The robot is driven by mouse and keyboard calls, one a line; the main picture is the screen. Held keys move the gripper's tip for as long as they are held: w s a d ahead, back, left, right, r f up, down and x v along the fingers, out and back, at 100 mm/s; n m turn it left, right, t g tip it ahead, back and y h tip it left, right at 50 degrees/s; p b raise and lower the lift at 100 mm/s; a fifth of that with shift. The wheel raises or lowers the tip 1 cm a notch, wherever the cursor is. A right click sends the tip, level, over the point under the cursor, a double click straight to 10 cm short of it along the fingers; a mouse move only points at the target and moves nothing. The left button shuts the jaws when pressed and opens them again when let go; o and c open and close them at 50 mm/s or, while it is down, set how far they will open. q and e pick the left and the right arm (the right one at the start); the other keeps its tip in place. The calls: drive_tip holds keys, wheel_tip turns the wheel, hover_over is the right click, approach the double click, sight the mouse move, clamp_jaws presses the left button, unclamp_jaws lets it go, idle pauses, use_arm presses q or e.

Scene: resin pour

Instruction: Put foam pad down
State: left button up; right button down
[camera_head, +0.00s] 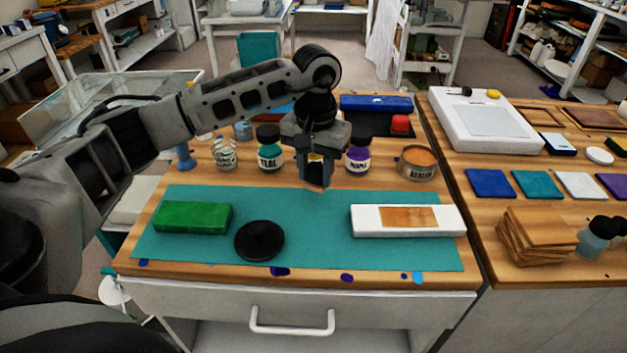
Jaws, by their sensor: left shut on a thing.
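My left gripper (317,178) points down above the far part of the teal mat (310,240). It is shut on a small tan-brown thing (318,186), mostly hidden by the fingers; I cannot tell for sure that this is the foam pad. The thing seems to hang above the mat, apart from it. A green block (192,217) lies on the mat at left. A long white block with a brown inset (408,220) lies at the mat's right. My right gripper is not in view.
Behind the mat stand a clear jar (224,154), a teal jar (269,150), a purple jar (358,155) and a round tin (417,163). The right table carries a white scale (485,122), colour tiles and stacked wood (535,237). The mat's middle is clear.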

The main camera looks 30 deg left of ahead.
sight(314, 184)
use_arm(q)
drive_tip(key=f, duration=0.1)
drive_tip(key=f+p, duration=0.1)
drive_tip(key=f, duration=0.1)
drive_tip(key=shift+w+a+f, duration=0.1)
drive_tip(key=shift+w+a, duration=0.1)
drive_tip(key=shift+a, duration=0.15)
drive_tip(key=shift+f, duration=0.45)
drive_tip(key=shift+f, duration=0.1)
drive_tip(key=o, duration=0.9)
